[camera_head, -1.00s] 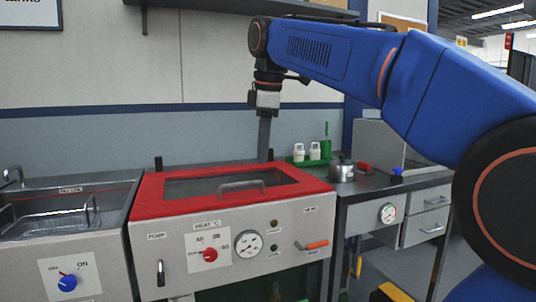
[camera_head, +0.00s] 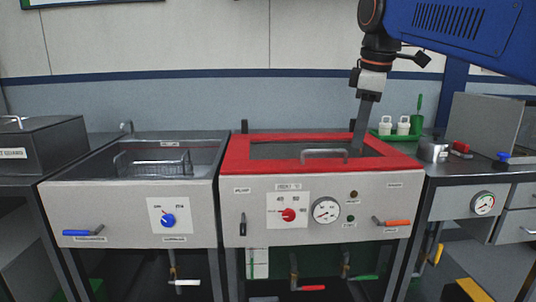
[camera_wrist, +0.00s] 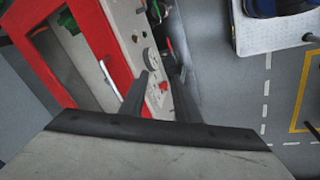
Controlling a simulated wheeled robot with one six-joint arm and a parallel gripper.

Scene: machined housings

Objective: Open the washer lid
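The washer is the grey unit with a red-framed lid (camera_head: 400,160) and a dark window. The lid lies flat and shut on top. Its grey bar handle (camera_head: 326,153) runs along the front of the window; in the wrist view the handle (camera_wrist: 118,82) shows left of the fingers. My gripper (camera_head: 358,148) points down over the right part of the lid, right of the handle and apart from it. In the wrist view my gripper (camera_wrist: 161,72) has two dark fingers spread with nothing between them. The head view does not show the height above the lid clearly.
An open sink-like unit (camera_head: 215,190) with a wire basket stands left of the washer. A green tray (camera_head: 372,135) with white bottles is behind the lid's right side. A metal pot (camera_head: 432,150) sits on the right bench. Knobs and valve handles stick out of the washer front.

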